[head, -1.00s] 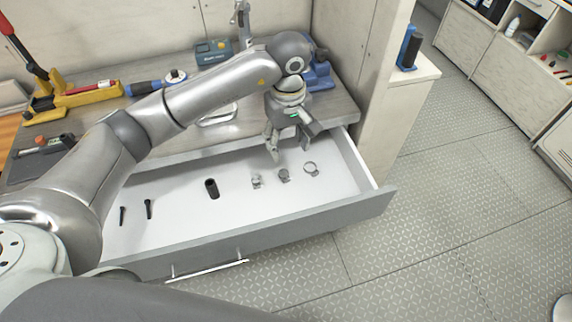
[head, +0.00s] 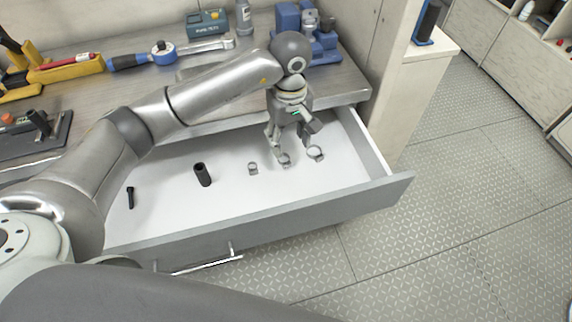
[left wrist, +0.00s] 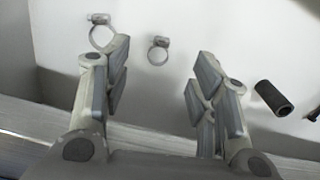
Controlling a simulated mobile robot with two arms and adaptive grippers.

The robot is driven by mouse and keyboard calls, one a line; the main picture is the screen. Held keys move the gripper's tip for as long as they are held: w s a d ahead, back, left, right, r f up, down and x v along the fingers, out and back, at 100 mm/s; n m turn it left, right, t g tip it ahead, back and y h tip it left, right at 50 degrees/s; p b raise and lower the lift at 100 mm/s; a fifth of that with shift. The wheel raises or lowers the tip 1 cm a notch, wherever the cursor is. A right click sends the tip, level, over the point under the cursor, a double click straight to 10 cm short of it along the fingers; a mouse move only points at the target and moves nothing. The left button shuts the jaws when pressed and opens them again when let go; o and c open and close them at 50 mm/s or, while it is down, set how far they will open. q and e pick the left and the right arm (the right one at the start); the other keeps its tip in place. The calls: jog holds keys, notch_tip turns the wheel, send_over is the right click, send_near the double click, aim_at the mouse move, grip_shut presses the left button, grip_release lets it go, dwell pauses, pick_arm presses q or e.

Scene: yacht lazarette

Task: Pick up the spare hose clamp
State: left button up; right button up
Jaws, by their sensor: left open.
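Three metal hose clamps lie in the open drawer in the head view: a small left one (head: 253,169), a middle one (head: 285,160) and a larger right one (head: 316,153). Which is the spare, I cannot tell. My left gripper (head: 290,149) is open and points down over the drawer, close to the middle clamp and partly covering it. In the left wrist view, the open fingers (left wrist: 160,85) have one clamp (left wrist: 158,51) beyond the gap between them. A second clamp (left wrist: 101,34) is beyond the left finger, which partly overlaps it. My right gripper is not in view.
The white drawer (head: 235,205) also holds a black socket (head: 202,174) and a dark bolt (head: 130,198). Its front panel, side walls and the worktop edge above surround the clamps. Tools and a blue vise (head: 300,30) stand on the worktop.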

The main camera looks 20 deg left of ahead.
pick_arm(q)
send_over(287, 164)
notch_tip(287, 164, down, 4)
jog(key=shift+d+f, duration=0.1)
jog(key=shift+d, duration=0.05)
notch_tip(287, 164, down, 4)
jog(key=shift+f+p, duration=0.1)
jog(key=shift+p, duration=0.7)
jog(key=shift+f, duration=0.4)
jog(key=c, duration=1)
